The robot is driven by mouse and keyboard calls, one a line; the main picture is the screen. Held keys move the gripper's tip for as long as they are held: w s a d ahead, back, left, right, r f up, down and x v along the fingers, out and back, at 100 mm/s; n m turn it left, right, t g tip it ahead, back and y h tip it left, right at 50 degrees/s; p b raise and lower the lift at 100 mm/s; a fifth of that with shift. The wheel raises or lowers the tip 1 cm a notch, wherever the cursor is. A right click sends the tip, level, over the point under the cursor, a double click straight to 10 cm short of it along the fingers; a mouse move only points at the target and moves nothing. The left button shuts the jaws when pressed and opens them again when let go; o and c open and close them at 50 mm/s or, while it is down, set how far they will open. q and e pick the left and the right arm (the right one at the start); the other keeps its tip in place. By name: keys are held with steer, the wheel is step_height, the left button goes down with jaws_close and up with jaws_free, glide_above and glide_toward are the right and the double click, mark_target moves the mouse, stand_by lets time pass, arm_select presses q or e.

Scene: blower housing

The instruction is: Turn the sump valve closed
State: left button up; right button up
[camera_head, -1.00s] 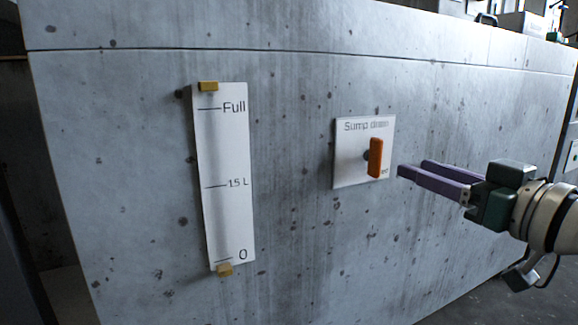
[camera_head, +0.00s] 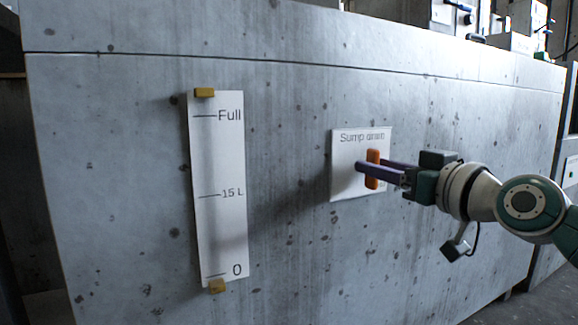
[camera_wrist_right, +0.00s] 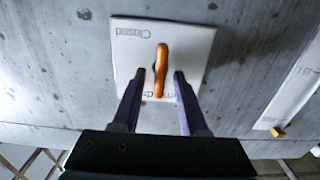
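The sump valve's orange handle (camera_head: 373,168) stands upright on a white plate marked "Sump drain" (camera_head: 340,185) on the grey concrete wall. In the right wrist view the handle (camera_wrist_right: 161,68) sits between the two purple fingers of my right gripper (camera_wrist_right: 159,80), with a gap on each side. In the head view my right gripper (camera_head: 368,166) has one finger in front of the handle and the other behind it. The fingers are apart and hold nothing. My left gripper is not in view.
A white level gauge (camera_head: 218,215) marked Full, 15 L and 0 is fixed to the wall on the left, with yellow clips (camera_head: 204,92) at its ends. It also shows in the right wrist view (camera_wrist_right: 297,88). The wall between gauge and plate is bare.

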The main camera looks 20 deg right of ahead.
jaws_close()
steer(key=shift+m, duration=0.3)
stand_by(0.4)
steer(key=m, duration=1.1)
steer(key=m+p, duration=0.1)
steer(key=m, duration=0.5)
steer(key=shift+d+f, duration=0.3)
steer(key=shift+d, duration=0.05)
steer(key=shift+m, duration=0.3)
steer(key=shift+o, duration=0.5)
jaws_free()
